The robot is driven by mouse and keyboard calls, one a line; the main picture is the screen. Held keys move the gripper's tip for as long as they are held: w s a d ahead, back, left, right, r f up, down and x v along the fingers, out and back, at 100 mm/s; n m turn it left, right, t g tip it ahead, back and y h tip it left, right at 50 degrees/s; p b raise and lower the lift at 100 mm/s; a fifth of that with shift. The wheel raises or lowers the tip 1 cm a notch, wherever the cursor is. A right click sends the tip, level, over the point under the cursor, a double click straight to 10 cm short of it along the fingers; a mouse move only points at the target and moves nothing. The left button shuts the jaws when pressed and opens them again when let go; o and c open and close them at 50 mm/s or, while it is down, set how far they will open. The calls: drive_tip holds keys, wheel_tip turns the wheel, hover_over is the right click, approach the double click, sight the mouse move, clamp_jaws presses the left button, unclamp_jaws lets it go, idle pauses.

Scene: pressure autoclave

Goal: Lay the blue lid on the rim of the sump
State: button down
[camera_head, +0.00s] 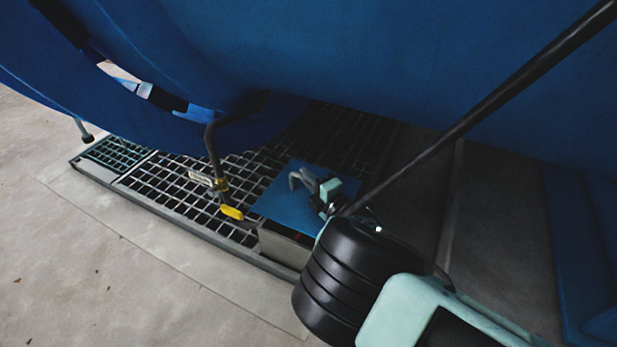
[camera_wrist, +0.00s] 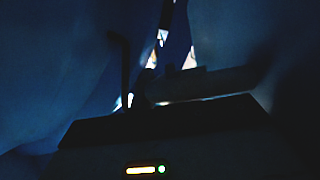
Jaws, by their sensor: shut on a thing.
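The blue lid (camera_head: 275,202) is a flat square plate with a grey bent handle (camera_head: 297,178) on top. My gripper (camera_head: 326,190) is at the handle in the head view, shut on the lid by it. The sump (camera_head: 284,247) is a grey box set at the edge of the floor grating, and its front wall shows under the lid's near edge. The lid covers the sump's opening from this view. A dark strip shows between lid and wall; I cannot tell whether they touch.
A pipe with a yellow-handled valve (camera_head: 231,212) stands just left of the lid. The big blue vessel (camera_head: 330,60) hangs close above. Open grating (camera_head: 175,185) lies to the left, with bare concrete floor (camera_head: 110,270) in front.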

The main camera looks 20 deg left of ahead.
sight(308, 195)
drive_tip(key=shift+f+b, duration=1.5)
drive_tip(key=shift+f, duration=0.75)
drive_tip(key=shift+f+b, duration=0.8)
drive_tip(key=shift+f, duration=0.65)
idle(0.6)
drive_tip(key=c, duration=1.5)
unclamp_jaws()
drive_tip(key=shift+o, duration=0.9)
drive_tip(key=shift+f, duration=0.2)
drive_tip(key=p+v, duration=0.8)
drive_tip(key=v, duration=0.9)
drive_tip(key=shift+d+p, duration=0.15)
drive_tip(key=shift+p, duration=0.25)
drive_tip(key=shift+s+r, duration=0.1)
drive_tip(key=shift+r, duration=0.05)
